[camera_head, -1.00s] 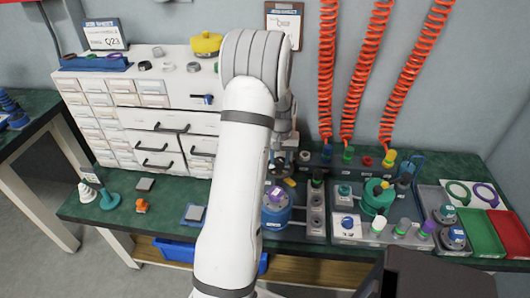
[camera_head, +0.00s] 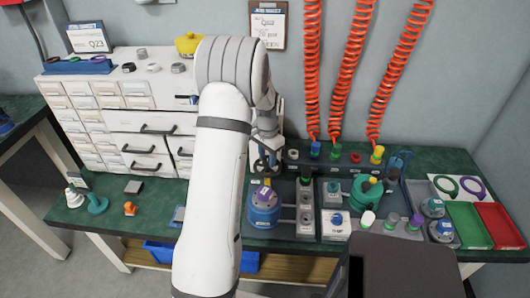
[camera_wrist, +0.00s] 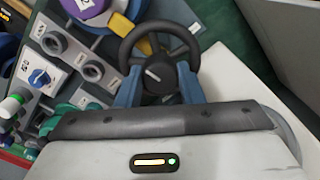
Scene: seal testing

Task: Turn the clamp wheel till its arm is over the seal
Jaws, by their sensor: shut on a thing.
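A black spoked clamp wheel (camera_wrist: 160,68) fills the upper middle of the wrist view. The two blue fingers of my gripper (camera_wrist: 157,88) lie on either side of its hub, shut on it. The wheel also shows, small and dark, in the head view (camera_head: 262,166), below my wrist. A blue round pot (camera_head: 264,210) with a purple piece (camera_head: 264,193) on top stands just in front of it. A purple and blue round part also shows at the wrist view's top edge (camera_wrist: 86,5). Which piece is the seal, and where the clamp arm points, I cannot tell.
A grey block with round sockets (camera_head: 305,212) stands right of the pot, beside a panel with a green round fixture (camera_head: 367,192). Green (camera_head: 467,226) and red (camera_head: 498,226) trays lie at the right. Drawers (camera_head: 140,143) stand at the left. Coiled orange hoses (camera_head: 345,70) hang behind.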

